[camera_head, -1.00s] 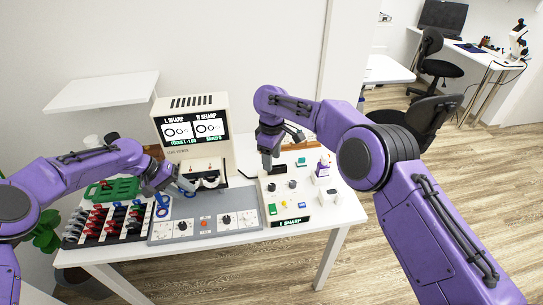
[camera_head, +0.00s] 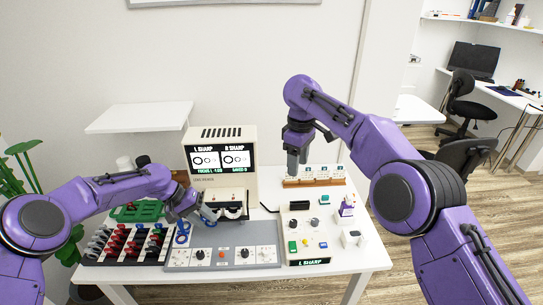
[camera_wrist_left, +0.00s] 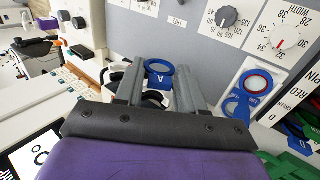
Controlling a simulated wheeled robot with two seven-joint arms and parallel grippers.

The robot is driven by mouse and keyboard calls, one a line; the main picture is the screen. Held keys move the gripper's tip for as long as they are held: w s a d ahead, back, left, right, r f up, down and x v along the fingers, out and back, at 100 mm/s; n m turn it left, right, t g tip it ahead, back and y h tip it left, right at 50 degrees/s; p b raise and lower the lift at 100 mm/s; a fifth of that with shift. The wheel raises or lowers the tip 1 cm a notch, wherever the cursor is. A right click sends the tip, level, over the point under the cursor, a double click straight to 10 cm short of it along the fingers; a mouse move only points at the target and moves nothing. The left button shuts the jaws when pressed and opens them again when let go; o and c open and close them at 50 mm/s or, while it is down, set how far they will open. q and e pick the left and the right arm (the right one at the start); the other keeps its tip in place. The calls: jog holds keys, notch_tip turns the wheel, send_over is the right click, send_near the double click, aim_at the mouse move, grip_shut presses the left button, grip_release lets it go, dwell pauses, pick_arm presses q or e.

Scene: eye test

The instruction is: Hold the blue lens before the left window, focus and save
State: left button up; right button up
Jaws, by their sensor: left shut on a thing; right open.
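The tester (camera_head: 222,181) stands at the back, its screen reading L SHARP and R SHARP; the smaller lines are hard to read. Its dark eye openings (camera_head: 232,211) sit low on its front. My left gripper (camera_head: 207,216) is close to their left side. In the left wrist view it is shut on a blue lens (camera_wrist_left: 161,67) tagged A, so I cannot tell its exact alignment with the left window. The control box (camera_head: 312,238) shows L SHARP and has knobs, a green button (camera_head: 293,246) and a blue button (camera_head: 323,245). My right gripper (camera_head: 293,173) is open and empty above the box's back.
A second blue-rimmed lens (camera_wrist_left: 256,82) lies at the panel's left edge. The grey knob panel (camera_head: 222,257) is in front of the tester. A lens rack (camera_head: 128,243) and green tray (camera_head: 139,211) are at left. A purple-white bottle (camera_head: 346,211) stands right of the box.

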dwell(0.9)
grip_shut()
dwell(1.6)
